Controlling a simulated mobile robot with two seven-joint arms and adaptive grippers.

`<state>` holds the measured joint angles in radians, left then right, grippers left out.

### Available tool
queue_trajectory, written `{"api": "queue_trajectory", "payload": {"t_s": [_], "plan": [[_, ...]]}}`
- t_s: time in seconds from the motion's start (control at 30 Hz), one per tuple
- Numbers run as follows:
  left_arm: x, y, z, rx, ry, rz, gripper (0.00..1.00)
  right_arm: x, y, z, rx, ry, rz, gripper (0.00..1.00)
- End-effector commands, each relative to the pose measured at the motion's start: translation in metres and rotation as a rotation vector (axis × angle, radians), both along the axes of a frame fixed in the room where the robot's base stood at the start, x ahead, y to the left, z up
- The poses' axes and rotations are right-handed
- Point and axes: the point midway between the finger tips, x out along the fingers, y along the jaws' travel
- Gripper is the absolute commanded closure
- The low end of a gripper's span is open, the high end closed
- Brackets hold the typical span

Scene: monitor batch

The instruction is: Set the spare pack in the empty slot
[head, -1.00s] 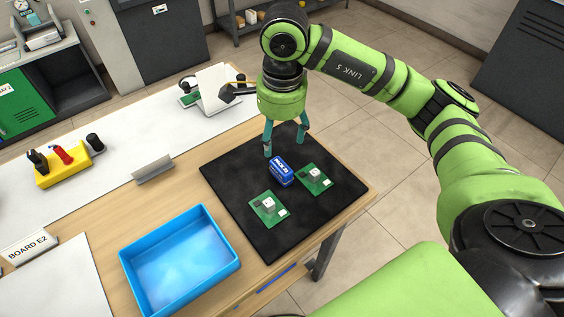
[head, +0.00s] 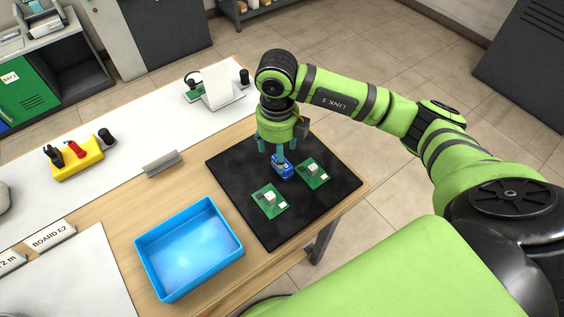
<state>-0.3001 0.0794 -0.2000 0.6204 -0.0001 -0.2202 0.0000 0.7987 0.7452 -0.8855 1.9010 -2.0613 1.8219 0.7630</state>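The blue pack (head: 284,171) with white lettering stands on the black mat (head: 236,178), behind two green boards. One board (head: 270,201) is nearer the camera; the other board (head: 313,173) is just right of the pack. Each carries a white block and a smaller white part. My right gripper (head: 277,160) is low over the pack, pointing down, with a teal finger overlapping the pack's upper left. Whether the fingers are closed on it is unclear. I cannot make out an empty slot. My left gripper is out of view.
An empty-looking blue tray (head: 190,282) stands at the table's front. A metal holder (head: 163,164) and a yellow tool stand (head: 78,165) are further left. A white stand (head: 217,88) is behind the mat. The mat's front is free.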

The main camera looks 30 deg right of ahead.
Motion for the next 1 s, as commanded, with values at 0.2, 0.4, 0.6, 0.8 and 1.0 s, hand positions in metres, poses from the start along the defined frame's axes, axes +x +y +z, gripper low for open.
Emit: {"api": "queue_trajectory", "payload": {"t_s": [0.2,0.4,0.6,0.8,1.0], "plan": [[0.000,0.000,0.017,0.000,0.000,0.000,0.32,-0.001,-0.003,-0.031,-0.001,0.004,0.001,0.31],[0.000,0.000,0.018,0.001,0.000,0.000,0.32,0.000,-0.004,-0.046,-0.001,0.000,0.002,0.31],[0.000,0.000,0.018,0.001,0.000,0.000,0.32,0.000,-0.004,-0.046,-0.001,0.000,0.003,0.39],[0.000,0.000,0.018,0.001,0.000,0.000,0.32,0.000,-0.004,-0.046,-0.001,0.000,0.003,0.96],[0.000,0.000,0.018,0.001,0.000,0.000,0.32,0.000,-0.004,-0.046,0.000,0.000,0.003,1.00]]}}
